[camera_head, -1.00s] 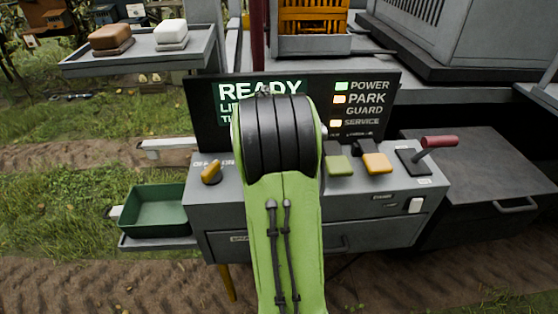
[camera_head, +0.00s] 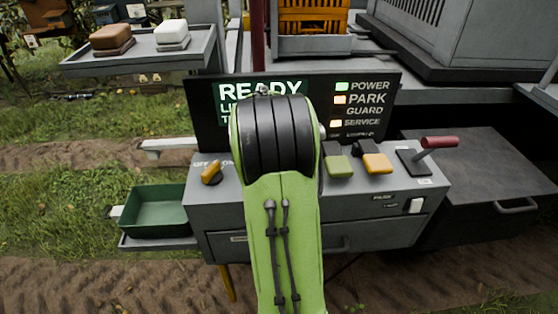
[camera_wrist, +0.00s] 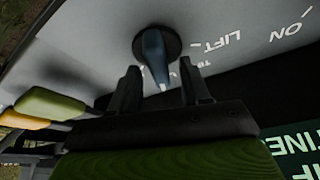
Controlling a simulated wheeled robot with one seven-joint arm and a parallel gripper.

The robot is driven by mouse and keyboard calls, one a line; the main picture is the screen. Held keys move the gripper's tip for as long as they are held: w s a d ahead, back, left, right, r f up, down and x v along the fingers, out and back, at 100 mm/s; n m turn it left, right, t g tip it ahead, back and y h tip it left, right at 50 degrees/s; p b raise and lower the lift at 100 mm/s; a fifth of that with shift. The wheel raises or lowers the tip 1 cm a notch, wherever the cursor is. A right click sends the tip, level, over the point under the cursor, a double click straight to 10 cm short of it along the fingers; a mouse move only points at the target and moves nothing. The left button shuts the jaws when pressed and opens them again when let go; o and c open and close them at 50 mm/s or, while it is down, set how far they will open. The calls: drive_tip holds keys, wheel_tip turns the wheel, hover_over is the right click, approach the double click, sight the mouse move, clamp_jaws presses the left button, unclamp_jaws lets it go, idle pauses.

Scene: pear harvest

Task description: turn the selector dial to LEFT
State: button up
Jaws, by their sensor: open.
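The selector dial (camera_wrist: 153,46) shows in the wrist view as a blue-grey pointer knob on a dark round base, set in the pale panel. The word LIFT and a partly hidden label are printed beside it; ON stands farther right. My gripper (camera_wrist: 158,72) is open, with one dark finger on each side of the knob's pointer. I cannot tell whether either finger touches it. In the head view my green arm hides both the dial and the gripper.
The console (camera_head: 217,213) bears a yellow OFF/ON knob (camera_head: 211,173) at left, green (camera_head: 339,166) and yellow (camera_head: 377,163) buttons, and a red-handled lever (camera_head: 438,142) at right. Behind it a screen (camera_head: 207,120) reads READY. A green tray (camera_head: 155,222) sits at left.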

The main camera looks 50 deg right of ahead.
drive_tip(key=shift+r, duration=0.1)
drive_tip(key=p+v, duration=0.3)
drive_tip(key=v, duration=1.2)
drive_tip(key=shift+a+r, duration=0.15)
drive_tip(key=shift+r, duration=0.1)
drive_tip(key=shift+s, duration=0.1)
